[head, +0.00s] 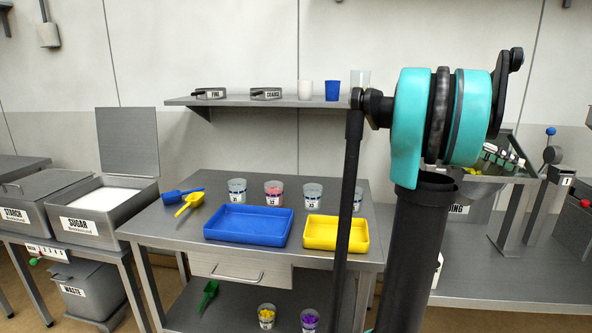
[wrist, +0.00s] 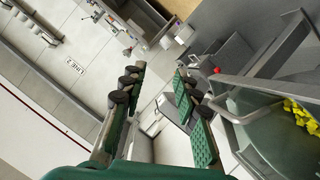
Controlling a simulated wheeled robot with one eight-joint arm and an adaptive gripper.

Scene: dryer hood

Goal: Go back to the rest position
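My gripper (wrist: 158,80) shows in the wrist view with its two green-padded fingers spread apart. Nothing is between the fingers. In the head view my teal and black arm stands in front of the right part of the table, and it hides what lies behind it. Green and white parts, perhaps my gripper, show small at the right beyond the arm; they are too small to tell.
The steel table (head: 160,231) bears a blue tray (head: 248,226), a yellow tray (head: 335,233), scoops and several cups. A shelf (head: 230,101) hangs above it. A sugar bin (head: 100,205) stands open at left. Yellow pieces (wrist: 299,112) lie in a greenish container at the wrist view's right.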

